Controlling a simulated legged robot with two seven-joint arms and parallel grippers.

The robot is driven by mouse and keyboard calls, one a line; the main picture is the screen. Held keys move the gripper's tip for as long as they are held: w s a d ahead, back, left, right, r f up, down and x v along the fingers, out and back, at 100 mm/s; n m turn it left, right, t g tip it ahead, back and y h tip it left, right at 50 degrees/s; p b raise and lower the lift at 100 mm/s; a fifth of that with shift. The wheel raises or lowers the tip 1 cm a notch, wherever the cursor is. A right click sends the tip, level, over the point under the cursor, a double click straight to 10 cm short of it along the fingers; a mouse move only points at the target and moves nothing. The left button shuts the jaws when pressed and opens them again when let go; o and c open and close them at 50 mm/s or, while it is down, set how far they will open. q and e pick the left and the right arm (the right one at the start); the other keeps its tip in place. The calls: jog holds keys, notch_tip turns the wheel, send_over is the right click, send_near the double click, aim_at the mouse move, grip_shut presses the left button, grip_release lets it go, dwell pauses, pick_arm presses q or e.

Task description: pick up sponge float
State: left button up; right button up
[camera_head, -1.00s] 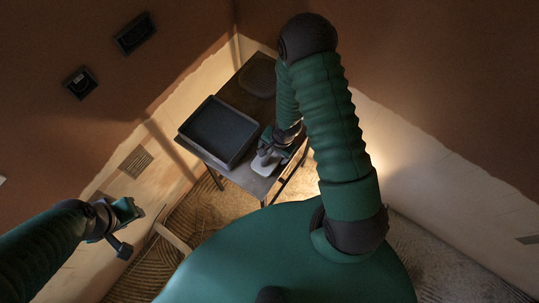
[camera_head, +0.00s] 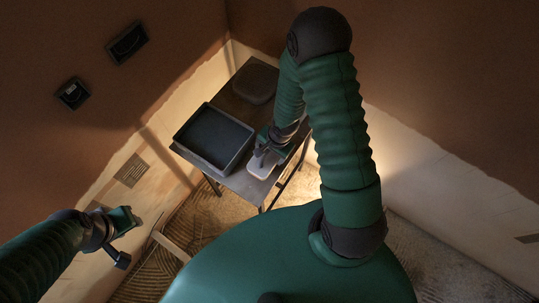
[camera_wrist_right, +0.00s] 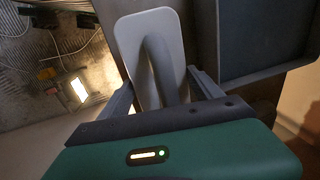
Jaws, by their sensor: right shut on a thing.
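The sponge float (camera_head: 261,171) is a pale rectangular plate with rounded corners and a grey handle, at the near end of the small table, right of the tray. It also shows in the right wrist view (camera_wrist_right: 128,40), where the handle runs between the fingers. My right gripper (camera_head: 263,156) is shut on the sponge float; its fingers (camera_wrist_right: 162,88) lie on either side of the handle. Whether the float touches the tabletop I cannot tell. My left gripper (camera_head: 130,222) hangs at the lower left, far from the table; its fingers are too small to read.
A dark rectangular tray (camera_head: 245,153) stands on the table (camera_head: 240,181), close to the float. A dark rounded object (camera_head: 255,84) lies at the table's far end. Half-plastered walls (camera_head: 440,180) meet behind it. In the right wrist view cables and a bright lamp (camera_wrist_right: 79,90) show on the floor.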

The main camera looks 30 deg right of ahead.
aim_at(267, 175)
jog(key=s+a, duration=0.1)
jog(key=s, duration=0.1)
jog(key=s+a+b, duration=0.1)
jog(key=s+a, duration=0.1)
jog(key=s+a+b, duration=0.1)
jog(key=s+a, duration=0.1)
jog(key=shift+s+r, duration=0.1)
jog(key=shift+r, duration=0.15)
jog(key=s+a+r+p, duration=0.1)
jog(key=p, duration=0.2)
jog(key=s+a+p, duration=0.1)
jog(key=p, duration=0.2)
jog(key=shift+s+r, duration=0.3)
jog(key=shift+r, duration=0.05)
jog(key=shift+s+a+f+p, duration=0.15)
jog(key=shift+s+a+p, duration=0.7)
jog(key=shift+s, duration=0.1)
jog(key=shift+s+a+f+p, duration=0.15)
jog(key=shift+s+a+p, duration=0.55)
jog(key=shift+s+p, duration=0.2)
